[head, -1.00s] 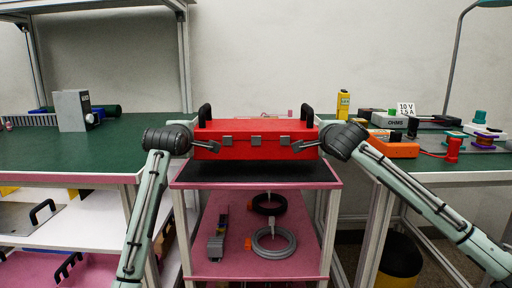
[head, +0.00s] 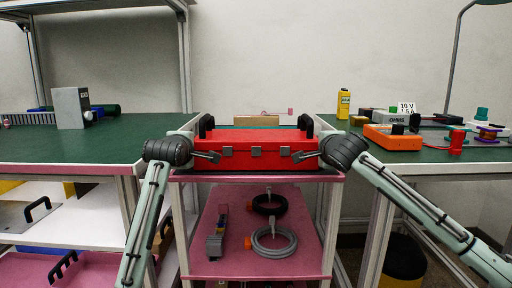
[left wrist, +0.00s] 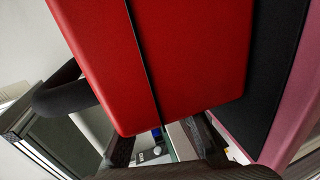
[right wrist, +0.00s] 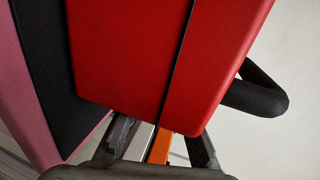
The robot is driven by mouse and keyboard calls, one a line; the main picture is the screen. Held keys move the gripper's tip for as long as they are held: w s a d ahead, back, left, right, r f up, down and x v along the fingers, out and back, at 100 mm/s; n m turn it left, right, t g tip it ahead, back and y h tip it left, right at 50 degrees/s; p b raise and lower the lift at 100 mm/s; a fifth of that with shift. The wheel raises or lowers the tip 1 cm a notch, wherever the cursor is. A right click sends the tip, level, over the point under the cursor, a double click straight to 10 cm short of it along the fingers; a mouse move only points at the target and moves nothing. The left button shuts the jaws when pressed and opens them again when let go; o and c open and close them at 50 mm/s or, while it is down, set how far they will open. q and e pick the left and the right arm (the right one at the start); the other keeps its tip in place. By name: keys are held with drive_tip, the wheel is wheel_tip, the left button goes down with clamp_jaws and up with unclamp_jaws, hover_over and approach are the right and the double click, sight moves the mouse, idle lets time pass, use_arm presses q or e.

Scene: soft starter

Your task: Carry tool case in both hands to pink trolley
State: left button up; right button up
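The red tool case (head: 256,158), with black handles (head: 205,124) near its ends, is level over the top of the pink trolley (head: 328,178). Its underside appears at or very close to the black mat; I cannot tell if it touches. My left gripper (head: 214,156) is at the case's left end, fingers reaching along its front, and my right gripper (head: 299,156) mirrors it at the right end. Both appear shut on the case, though it hides their fingertips in the wrist views. The case's red ends fill the left wrist view (left wrist: 190,60) and the right wrist view (right wrist: 130,60).
Green-topped tables stand close on both sides, with a grey box (head: 71,108) on the left and an orange device (head: 391,138) on the right. The trolley's lower shelf holds a grey cable coil (head: 274,253) and a black ring. A bin (head: 403,262) stands under the right table.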

use_arm(q)
drive_tip(key=shift+d+r, duration=0.2)
drive_tip(key=shift+d, duration=0.2)
use_arm(e)
drive_tip(key=shift+s+a, duration=0.15)
drive_tip(key=shift+a, duration=0.35)
use_arm(q)
drive_tip(key=o, duration=0.5)
drive_tip(key=shift+a, duration=0.5)
use_arm(e)
drive_tip(key=shift+d+r, duration=0.15)
drive_tip(key=shift+d, duration=0.4)
use_arm(q)
drive_tip(key=shift+a, duration=0.15)
use_arm(e)
drive_tip(key=shift+d, duration=0.15)
use_arm(q)
drive_tip(key=shift+a, duration=0.1)
use_arm(e)
drive_tip(key=o, duration=0.5)
drive_tip(key=shift+d, duration=0.15)
use_arm(q)
drive_tip(key=shift+s, duration=0.15)
